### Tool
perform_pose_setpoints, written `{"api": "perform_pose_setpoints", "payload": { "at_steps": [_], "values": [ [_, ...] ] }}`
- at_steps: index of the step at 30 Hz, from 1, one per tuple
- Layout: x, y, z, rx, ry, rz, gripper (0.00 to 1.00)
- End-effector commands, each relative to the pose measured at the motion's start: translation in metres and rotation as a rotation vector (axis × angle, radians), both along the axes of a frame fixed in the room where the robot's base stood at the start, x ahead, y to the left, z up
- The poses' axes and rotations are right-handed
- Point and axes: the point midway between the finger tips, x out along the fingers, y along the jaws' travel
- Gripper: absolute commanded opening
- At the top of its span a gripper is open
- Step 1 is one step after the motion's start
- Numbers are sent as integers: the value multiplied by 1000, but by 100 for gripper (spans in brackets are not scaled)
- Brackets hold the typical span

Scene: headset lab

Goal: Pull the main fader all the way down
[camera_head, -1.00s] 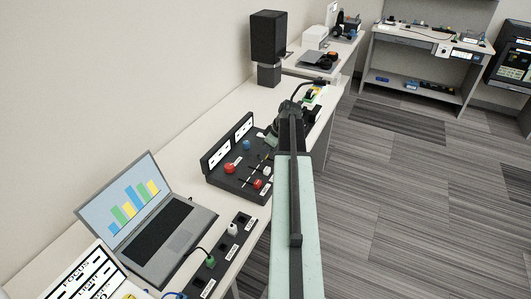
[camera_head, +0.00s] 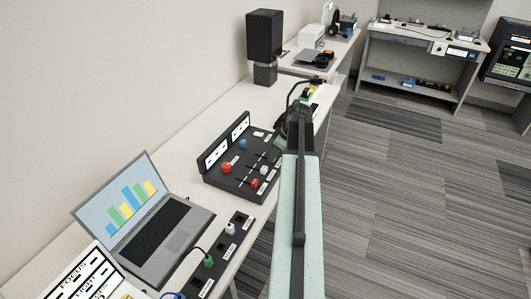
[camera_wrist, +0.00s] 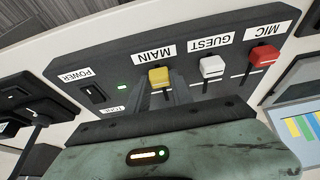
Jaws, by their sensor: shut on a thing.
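The main fader's yellow cap (camera_wrist: 158,77) shows in the wrist view on a dark control panel (camera_wrist: 112,70), just beside the label MAIN (camera_wrist: 154,50). My gripper (camera_wrist: 160,95) is shut on the yellow cap, with a grey finger on either side. The cap sits near the label end of its slot, about level with its neighbours. In the head view the panel (camera_head: 213,183) stands on the desk, and my arm hides the yellow cap and my fingertips.
A white GUEST cap (camera_wrist: 210,66) and a red MIC cap (camera_wrist: 262,55) stand beside the main fader. A power switch (camera_wrist: 94,93) is on the other side. A laptop (camera_head: 150,235) and a black speaker (camera_head: 264,38) share the desk (camera_head: 205,130).

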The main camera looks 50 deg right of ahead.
Motion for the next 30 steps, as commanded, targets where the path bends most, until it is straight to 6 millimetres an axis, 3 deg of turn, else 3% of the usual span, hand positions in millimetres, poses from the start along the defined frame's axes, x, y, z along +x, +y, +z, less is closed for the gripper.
{"api": "perform_pose_setpoints", "payload": {
  "at_steps": [8,9,11,23,30],
  "values": [
    [-6,-1,-1,1,8,0,0],
    [-6,-1,-1,1,8,0,35],
    [-6,-1,-1,1,7,0,49],
    [-6,-1,6,0,3,0,49],
    [-19,-5,42,0,3,-1,49]
  ]
}}
